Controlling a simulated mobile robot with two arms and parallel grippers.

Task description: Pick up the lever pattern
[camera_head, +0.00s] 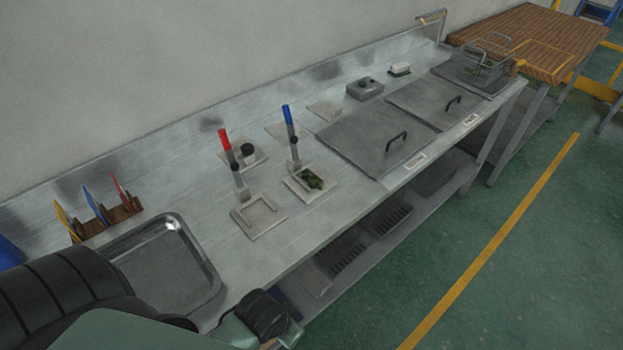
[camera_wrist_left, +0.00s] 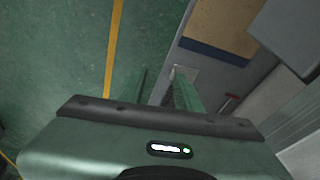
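A small dark green piece (camera_head: 312,180), which looks like the lever pattern, lies on a square pale fixture plate (camera_head: 300,194) on the steel bench, below the blue-handled tool. Its exact shape is too small to make out. The lever pattern is not in the wrist view. My right gripper is not in view.
A second fixture plate (camera_head: 258,214) stands left of the green piece. Upright red-handled (camera_head: 225,140) and blue-handled (camera_head: 288,117) tools rise behind. A metal tray (camera_head: 215,290) and a tool rack (camera_head: 122,214) are at left. Lidded tanks (camera_head: 355,138) lie to the right.

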